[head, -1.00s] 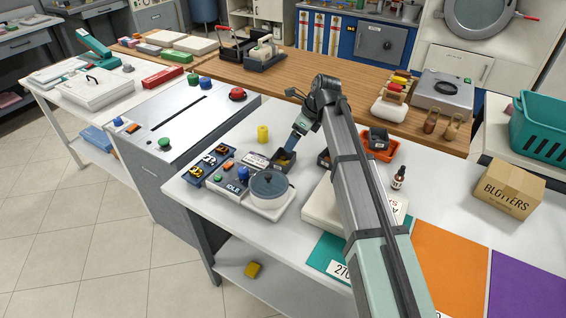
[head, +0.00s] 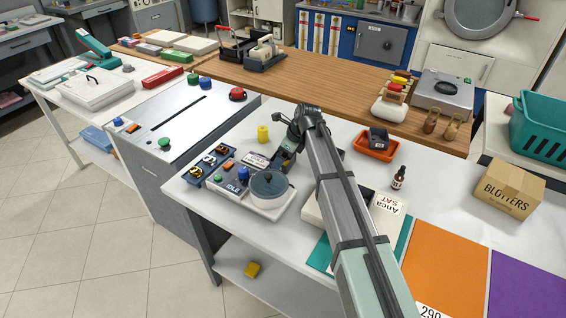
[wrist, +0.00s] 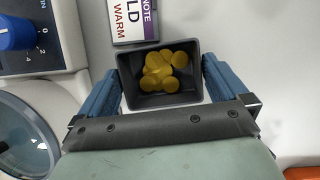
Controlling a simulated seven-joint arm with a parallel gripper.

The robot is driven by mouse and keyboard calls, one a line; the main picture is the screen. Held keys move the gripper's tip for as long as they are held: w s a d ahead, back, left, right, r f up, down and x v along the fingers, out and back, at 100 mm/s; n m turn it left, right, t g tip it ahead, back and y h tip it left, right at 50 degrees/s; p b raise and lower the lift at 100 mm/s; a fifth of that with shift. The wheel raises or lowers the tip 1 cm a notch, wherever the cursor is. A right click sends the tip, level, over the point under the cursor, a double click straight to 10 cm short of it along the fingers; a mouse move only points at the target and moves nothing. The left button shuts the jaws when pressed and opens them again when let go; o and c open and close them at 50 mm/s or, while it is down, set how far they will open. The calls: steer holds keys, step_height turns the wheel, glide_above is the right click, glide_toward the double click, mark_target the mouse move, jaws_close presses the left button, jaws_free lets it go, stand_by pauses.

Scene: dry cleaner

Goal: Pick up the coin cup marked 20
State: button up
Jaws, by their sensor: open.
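A small dark square cup (wrist: 143,99) holding several gold coins (wrist: 163,70) lies between the two blue fingers in the wrist view. My gripper (wrist: 160,82) is open, with one finger on each side of the cup and narrow gaps to its walls. In the head view my gripper (head: 284,160) is low over the white table, beside the label card, and mostly hides the cup. No number on the cup can be read in either view.
A label card (wrist: 134,20) stands just beyond the cup. A white device with a blue knob (wrist: 17,33) and a round glass-topped pot (head: 268,186) are close on the left.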

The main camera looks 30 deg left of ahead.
steer(key=shift+a+f, duration=0.25)
steer(key=shift+f, duration=0.25)
steer(key=c, duration=0.7)
steer(key=shift+r, duration=0.15)
